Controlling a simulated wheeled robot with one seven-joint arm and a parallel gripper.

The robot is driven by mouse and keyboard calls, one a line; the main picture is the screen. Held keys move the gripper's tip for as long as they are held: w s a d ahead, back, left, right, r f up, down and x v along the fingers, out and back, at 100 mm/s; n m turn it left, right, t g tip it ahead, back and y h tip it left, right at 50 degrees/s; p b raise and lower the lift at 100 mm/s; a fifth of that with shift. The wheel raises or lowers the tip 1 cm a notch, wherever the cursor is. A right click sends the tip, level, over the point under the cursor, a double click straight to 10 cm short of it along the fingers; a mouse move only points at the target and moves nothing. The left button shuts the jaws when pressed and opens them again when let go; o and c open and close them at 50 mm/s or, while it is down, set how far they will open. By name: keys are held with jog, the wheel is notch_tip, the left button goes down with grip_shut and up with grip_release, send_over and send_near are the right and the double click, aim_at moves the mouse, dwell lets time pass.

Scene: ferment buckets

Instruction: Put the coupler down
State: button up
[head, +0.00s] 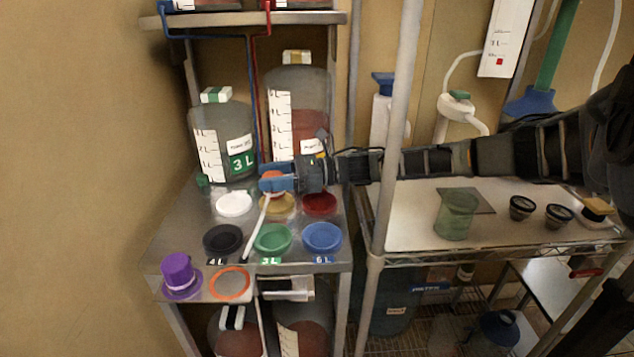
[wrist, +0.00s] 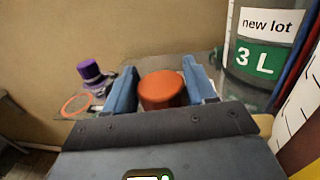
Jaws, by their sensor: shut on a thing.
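My gripper (head: 276,182) is shut on an orange coupler (head: 271,174), above the left metal shelf near its back. In the wrist view the coupler (wrist: 162,90) shows as a round orange cap between the two blue fingers of my gripper (wrist: 160,80). A thin white tube (head: 256,229) hangs slanted below the gripper in the head view; its upper end is hidden there. An empty orange ring (head: 230,270) lies at the shelf's front left, and also shows at the left of the wrist view (wrist: 77,105).
A purple hat-shaped piece (head: 177,273) stands left of the orange ring. White (head: 234,204), yellow, red, black (head: 222,239), green (head: 272,239) and blue (head: 322,238) discs cover the shelf. Two large bottles (head: 222,140) stand behind. A grey post (head: 387,150) rises right of the shelf.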

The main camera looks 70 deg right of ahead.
jog(key=p+v, duration=0.2)
jog(key=v, duration=0.7)
jog(key=shift+s+r, duration=0.1)
jog(key=shift+s, duration=0.25)
jog(key=shift+s+d+f+p, duration=0.15)
jog(key=shift+s+f+p, duration=0.1)
jog(key=shift+f, duration=0.65)
jog(key=shift+s+d+f+p, duration=0.1)
jog(key=shift+f+p, duration=0.15)
jog(key=shift+f, duration=0.7)
jog(key=shift+f, duration=0.1)
jog(key=o, duration=1.3)
jog(key=shift+c, duration=0.2)
